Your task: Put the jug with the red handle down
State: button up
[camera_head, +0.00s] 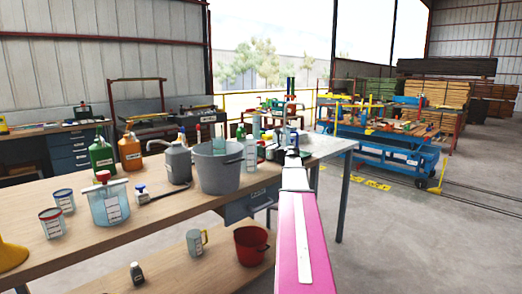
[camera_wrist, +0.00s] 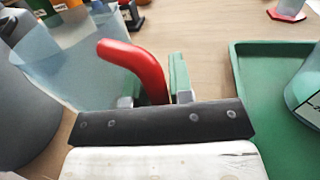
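The jug with the red handle (camera_wrist: 75,62) is a translucent bluish vessel at the upper left of the wrist view. Its curved red handle (camera_wrist: 140,62) runs down between the fingers of my gripper (camera_wrist: 155,92). The fingers close on the handle from both sides. In the head view the jug (camera_head: 251,153) shows beside the grey bucket, left of my gripper (camera_head: 287,150), which is small there. The jug's base is not clear, so I cannot tell whether it touches the table.
A grey bucket (camera_head: 220,168) stands close by on the wooden table (camera_head: 165,213). A green tray (camera_wrist: 238,120) lies right of my gripper in the wrist view, holding a clear vessel (camera_wrist: 308,95). Bare wood (camera_wrist: 205,45) shows between jug and tray. Several bottles and jugs crowd the table's left.

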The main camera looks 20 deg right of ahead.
jog(key=shift+o, duration=1.2)
jog(key=v, duration=1.2)
